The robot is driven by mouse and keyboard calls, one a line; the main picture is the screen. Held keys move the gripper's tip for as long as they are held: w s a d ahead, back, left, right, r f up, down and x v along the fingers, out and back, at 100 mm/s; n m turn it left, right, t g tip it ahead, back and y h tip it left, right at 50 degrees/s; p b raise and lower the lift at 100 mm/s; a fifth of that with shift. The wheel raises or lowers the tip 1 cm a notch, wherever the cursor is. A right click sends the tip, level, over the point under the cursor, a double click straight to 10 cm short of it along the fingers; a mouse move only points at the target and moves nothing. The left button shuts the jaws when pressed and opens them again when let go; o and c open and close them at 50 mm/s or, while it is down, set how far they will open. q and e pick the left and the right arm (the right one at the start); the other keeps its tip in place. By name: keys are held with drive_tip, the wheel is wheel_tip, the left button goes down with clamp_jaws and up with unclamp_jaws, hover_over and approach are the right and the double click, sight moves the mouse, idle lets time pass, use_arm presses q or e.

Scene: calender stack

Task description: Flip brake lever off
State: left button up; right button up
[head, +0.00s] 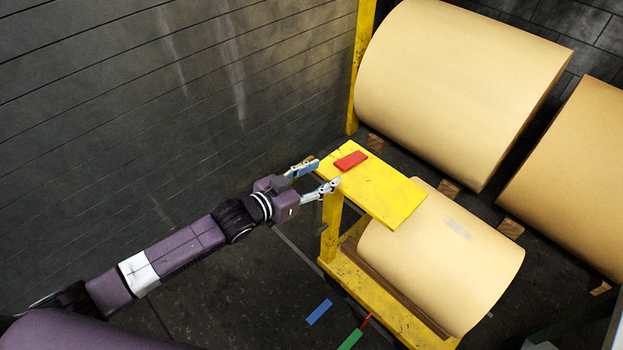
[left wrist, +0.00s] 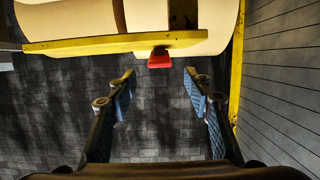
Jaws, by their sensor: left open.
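A red piece (head: 350,160), which looks like the brake lever, lies at the near-wall end of a yellow plate (head: 390,200). In the left wrist view, the red piece (left wrist: 159,58) shows at the edge of the yellow plate (left wrist: 70,43), straight ahead between the fingers. My left gripper (head: 325,175) is open and empty, its fingertips close to that end of the plate. The left wrist view shows the two fingers (left wrist: 159,75) spread apart, with the red piece beyond the tips. I see no contact with it. My right gripper is out of view.
A paper roll (head: 440,260) sits in the yellow stand (head: 385,300) under the plate. A grey panelled wall (head: 180,90) is at left. Blue (head: 318,312) and green (head: 350,340) strips show low in the head view.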

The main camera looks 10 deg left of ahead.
use_arm(q)
drive_tip(key=v, duration=0.3)
drive_tip(key=shift+s+a+r, duration=0.1)
drive_tip(key=shift+s+a, duration=0.05)
drive_tip(key=shift+s, duration=0.05)
idle(0.3)
